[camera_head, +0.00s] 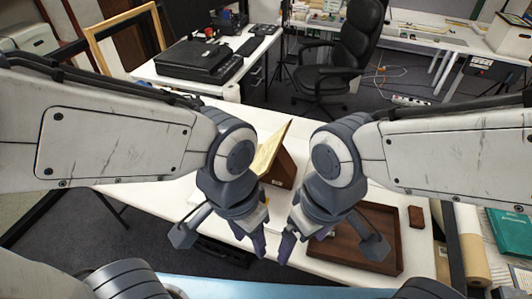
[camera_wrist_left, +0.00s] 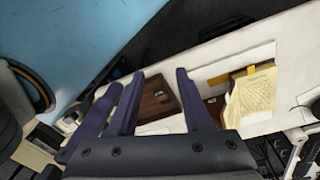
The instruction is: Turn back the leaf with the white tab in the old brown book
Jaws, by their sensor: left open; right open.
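The old book stands partly hidden on the white table in the head view, with a raised yellowish leaf (camera_head: 268,152) and a brown part (camera_head: 284,170) beside it. In the left wrist view a yellowed leaf with faint writing (camera_wrist_left: 256,92) lies to the right, beyond my fingers. I cannot make out a white tab. My left gripper (camera_head: 232,228) is open and empty, in front of the book; its fingers also show in the left wrist view (camera_wrist_left: 158,85). My right gripper (camera_head: 295,238) is open beside it, and nothing shows between its fingers. Both arms hide much of the book.
A brown wooden tray (camera_head: 388,266) is on the white table (camera_head: 140,190) at the right, close to my right gripper. A small brown block (camera_head: 416,217) sits beside it. Green books (camera_head: 510,232) are at the far right. An office chair (camera_head: 345,60) stands behind the table.

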